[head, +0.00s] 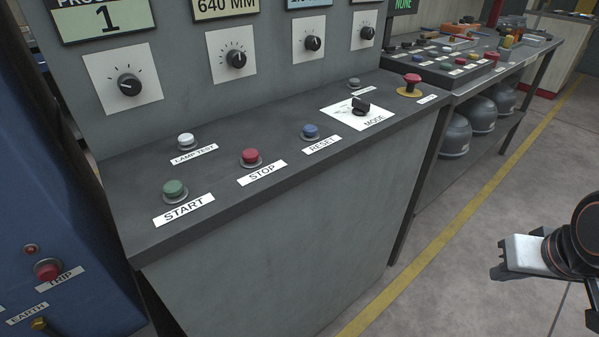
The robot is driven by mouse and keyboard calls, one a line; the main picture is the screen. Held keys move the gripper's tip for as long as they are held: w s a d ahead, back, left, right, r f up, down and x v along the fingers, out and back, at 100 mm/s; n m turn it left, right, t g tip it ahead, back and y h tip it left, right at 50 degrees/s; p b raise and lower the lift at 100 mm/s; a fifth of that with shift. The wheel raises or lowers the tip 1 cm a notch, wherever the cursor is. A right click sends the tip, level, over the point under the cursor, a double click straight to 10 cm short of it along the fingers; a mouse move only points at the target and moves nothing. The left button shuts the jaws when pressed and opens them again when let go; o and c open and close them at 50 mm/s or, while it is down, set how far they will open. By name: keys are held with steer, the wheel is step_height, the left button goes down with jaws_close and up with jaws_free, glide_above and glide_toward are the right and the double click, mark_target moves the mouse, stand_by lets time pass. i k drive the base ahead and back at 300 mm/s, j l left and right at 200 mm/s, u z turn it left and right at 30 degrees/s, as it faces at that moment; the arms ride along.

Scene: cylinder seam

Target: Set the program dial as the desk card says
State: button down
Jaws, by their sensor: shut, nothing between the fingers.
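The program dial (129,84) is a black knob on a white plate at the upper left of the grey desk's upright panel. Its light pointer mark faces roughly left. The display (104,20) above it reads 1, with its heading cut off at the top edge. My gripper (496,262) is at the right edge over the floor, far from the dial. It is shut and empty. I cannot make out a desk card in this view.
Three similar dials (236,59) sit right of it. The desk top holds START (175,189), STOP (251,156), RESET (310,130) and lamp test (186,140) buttons, a MODE switch (361,104) and a red emergency button (412,80). A blue cabinet (60,200) stands left.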

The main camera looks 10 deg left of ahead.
mark_target(129, 84)
steer(key=u, duration=1.65)
